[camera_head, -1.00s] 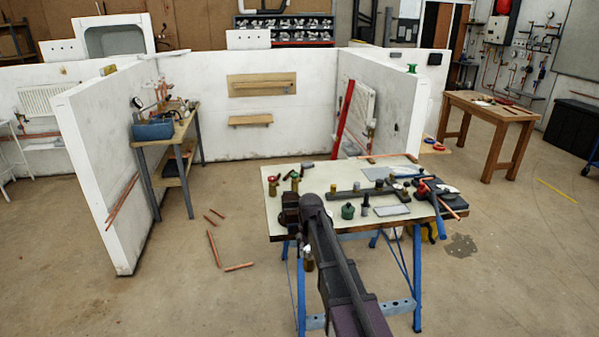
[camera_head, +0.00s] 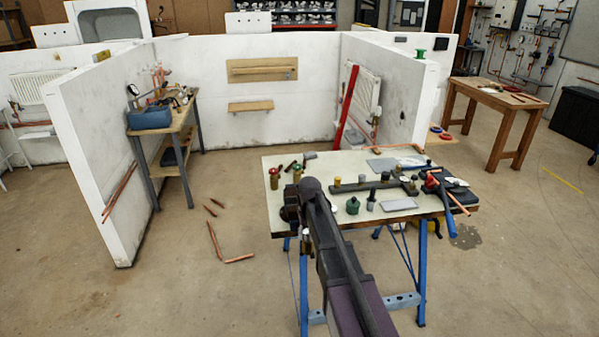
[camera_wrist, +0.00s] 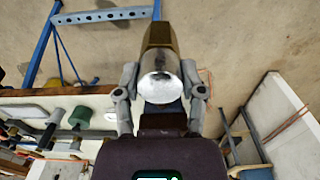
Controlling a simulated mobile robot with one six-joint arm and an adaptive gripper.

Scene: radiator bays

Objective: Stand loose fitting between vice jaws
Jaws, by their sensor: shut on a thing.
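A brass fitting with a round, shiny silver end (camera_wrist: 159,82) is held between the two fingers of my gripper (camera_wrist: 160,92) in the wrist view. The fingers press on its sides. In the head view, a small brass and silver piece (camera_head: 306,238) shows beside my arm at the near edge of the workbench (camera_head: 285,166), and my arm hides much of that area. I cannot make out the vice jaws for certain in either view.
The bench top holds several fittings, a dark bar (camera_head: 372,185), a green-lidded pot (camera_head: 352,205) and a red tool with a blue handle (camera_head: 434,182). Copper pipes (camera_head: 225,250) lie on the floor to the left. White partition walls (camera_head: 95,170) stand behind.

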